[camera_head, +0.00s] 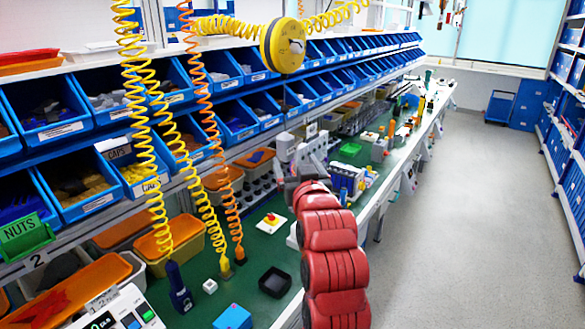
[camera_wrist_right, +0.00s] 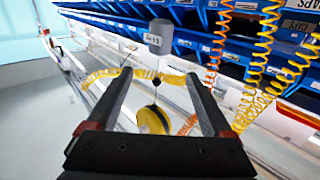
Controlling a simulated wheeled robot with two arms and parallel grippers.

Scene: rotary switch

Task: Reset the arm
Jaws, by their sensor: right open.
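My right arm (camera_head: 328,250) is red and reaches forward from the bottom of the head view, above the right edge of the green bench. My right gripper (camera_wrist_right: 158,78) shows clearly in the right wrist view, with its two dark fingers apart and nothing held between them. A yellow round reel (camera_wrist_right: 153,120) shows behind the gap between the fingers, apart from them. On the bench, left of the arm, a small white plate (camera_head: 263,228) carries a red and yellow knob (camera_head: 271,219). My left gripper is not in view.
Blue bins (camera_head: 85,185) line the shelves on the left. Yellow coiled hoses (camera_head: 143,100) and an orange one (camera_head: 203,100) hang over the bench. A black tray (camera_head: 275,282) and a blue box (camera_head: 233,317) sit at the front. The grey floor (camera_head: 450,220) on the right is clear.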

